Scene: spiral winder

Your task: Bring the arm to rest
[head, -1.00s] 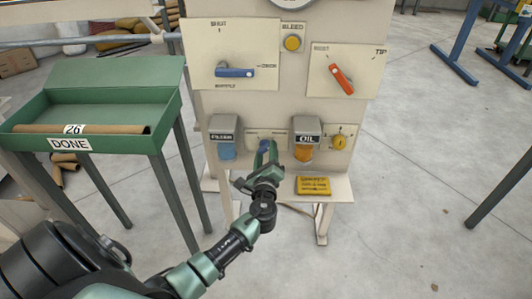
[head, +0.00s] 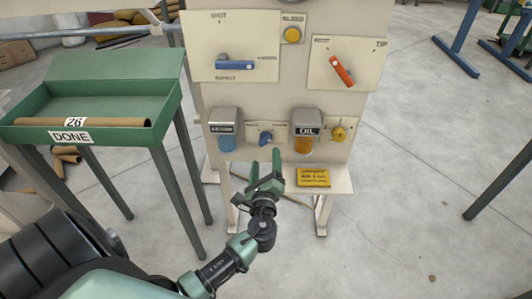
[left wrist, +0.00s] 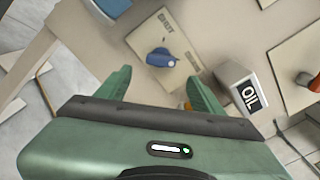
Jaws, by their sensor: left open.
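My left gripper (head: 265,163) is in front of the machine panel, below the small blue knob (head: 265,138). Its green fingers are apart with nothing between them. In the left wrist view the open fingers (left wrist: 160,85) point toward the blue knob (left wrist: 160,57) on its plate, with a gap between them and it. My left arm reaches in from the lower left. My right gripper is not in view.
The panel (head: 272,95) carries a blue lever (head: 235,64), a red lever (head: 341,70), a yellow button (head: 292,35) and an oil unit (head: 305,128). A yellow pad (head: 313,177) lies on the shelf. A green DONE tray (head: 100,100) stands left.

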